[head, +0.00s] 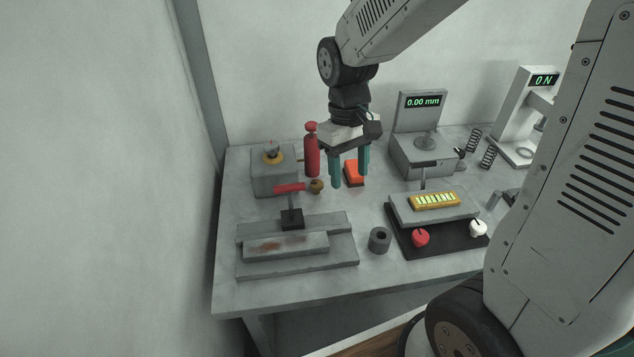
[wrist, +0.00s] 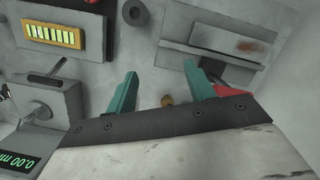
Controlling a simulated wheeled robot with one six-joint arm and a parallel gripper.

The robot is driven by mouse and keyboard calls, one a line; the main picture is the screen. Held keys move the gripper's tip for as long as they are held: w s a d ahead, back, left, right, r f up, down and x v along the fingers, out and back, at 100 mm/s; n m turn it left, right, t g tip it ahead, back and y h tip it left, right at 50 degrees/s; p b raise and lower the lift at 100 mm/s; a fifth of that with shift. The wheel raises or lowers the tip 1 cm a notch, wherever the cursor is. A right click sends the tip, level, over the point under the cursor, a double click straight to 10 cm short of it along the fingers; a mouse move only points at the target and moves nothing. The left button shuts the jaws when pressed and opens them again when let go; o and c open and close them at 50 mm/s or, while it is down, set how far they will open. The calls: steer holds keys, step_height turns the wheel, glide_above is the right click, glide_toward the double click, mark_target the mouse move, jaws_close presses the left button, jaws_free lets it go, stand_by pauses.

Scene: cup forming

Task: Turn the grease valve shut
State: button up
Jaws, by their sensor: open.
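The grease valve appears to be the small brass body (head: 316,186) with a red lever (head: 289,188) reaching left from it, left of centre in the head view. In the wrist view the brass body (wrist: 168,100) shows between my fingers near the gripper's edge, and part of the red lever (wrist: 232,90) shows beyond the right finger. The stretch between them is hidden there. The fingers (wrist: 161,72) also look apart in the wrist view.
A red bottle (head: 312,155) and a grey box with a yellow ring (head: 273,176) stand behind the valve. A stepped grey block (head: 290,245) and a grey ring (head: 380,240) lie in front. An orange block (head: 353,174) is beside my fingers. A gauge stand (head: 418,150) is right.

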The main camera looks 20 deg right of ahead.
steer(key=n, duration=0.2)
glide_above(317, 183)
steer(key=s, duration=0.4)
step_height(317, 183, down, 7)
steer(key=w+t, duration=0.1)
steer(key=w, duration=0.1)
steer(key=w+n+t, duration=0.1)
steer(key=w, duration=0.1)
steer(key=shift+d+f+n, duration=0.1)
steer(key=shift+d+n, duration=0.05)
steer(key=shift+n, duration=0.15)
steer(key=shift+f, duration=0.15)
step_height(317, 183, down, 7)
steer(key=shift+s+f, duration=0.1)
steer(key=shift+f, duration=0.1)
